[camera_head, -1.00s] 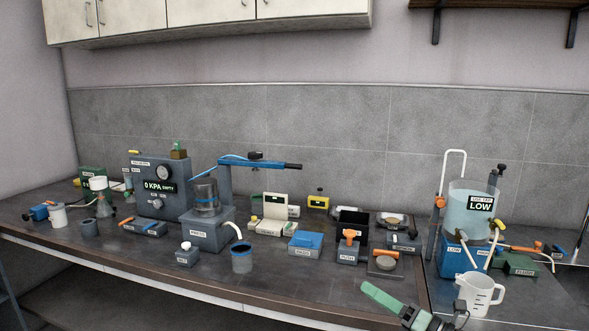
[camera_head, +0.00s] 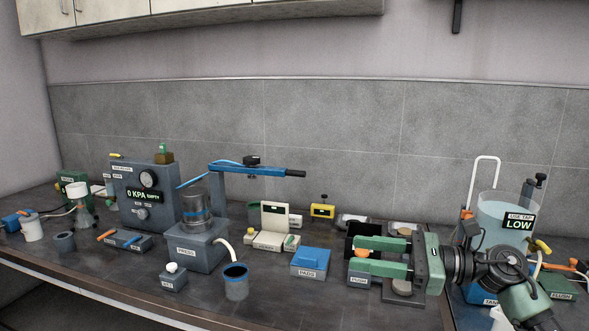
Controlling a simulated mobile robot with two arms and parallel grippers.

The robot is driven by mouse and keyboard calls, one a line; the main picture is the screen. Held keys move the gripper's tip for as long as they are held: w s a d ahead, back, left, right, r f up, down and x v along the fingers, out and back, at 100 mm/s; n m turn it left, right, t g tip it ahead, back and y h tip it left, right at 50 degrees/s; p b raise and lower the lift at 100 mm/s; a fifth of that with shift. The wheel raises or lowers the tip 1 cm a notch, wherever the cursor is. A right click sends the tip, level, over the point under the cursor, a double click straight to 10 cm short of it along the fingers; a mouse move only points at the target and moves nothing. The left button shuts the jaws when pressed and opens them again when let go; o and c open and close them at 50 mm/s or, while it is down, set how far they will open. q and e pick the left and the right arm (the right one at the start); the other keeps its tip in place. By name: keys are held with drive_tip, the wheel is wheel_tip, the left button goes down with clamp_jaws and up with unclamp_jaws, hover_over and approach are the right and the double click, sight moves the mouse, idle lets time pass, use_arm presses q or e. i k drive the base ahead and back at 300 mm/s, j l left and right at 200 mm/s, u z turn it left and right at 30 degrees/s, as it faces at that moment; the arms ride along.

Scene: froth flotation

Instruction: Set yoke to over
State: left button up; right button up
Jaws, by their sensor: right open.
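The yoke looks to be the blue bar (camera_head: 262,169) with a black grip at its right end and a black knob on top. It is raised above the bench and reaches right from behind the clear cylinder (camera_head: 196,210) on the grey press base (camera_head: 197,252). The bar lies beside and behind the cylinder, not across its top. My right gripper (camera_head: 354,254) is open, with two green fingers pointing left. It is to the right of and lower than the bar's grip, apart from it, with an orange-topped part showing between its fingers. My left gripper is out of view.
A blue-topped PADS box (camera_head: 309,263), a cream case (camera_head: 274,227) and a yellow block (camera_head: 323,211) stand between the press and my right gripper. A blue-rimmed cup (camera_head: 236,282) is in front. A clear LOW tank (camera_head: 489,209) is at right, partly behind my arm.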

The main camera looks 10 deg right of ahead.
sight(229, 167)
drive_tip(key=i, duration=1.45)
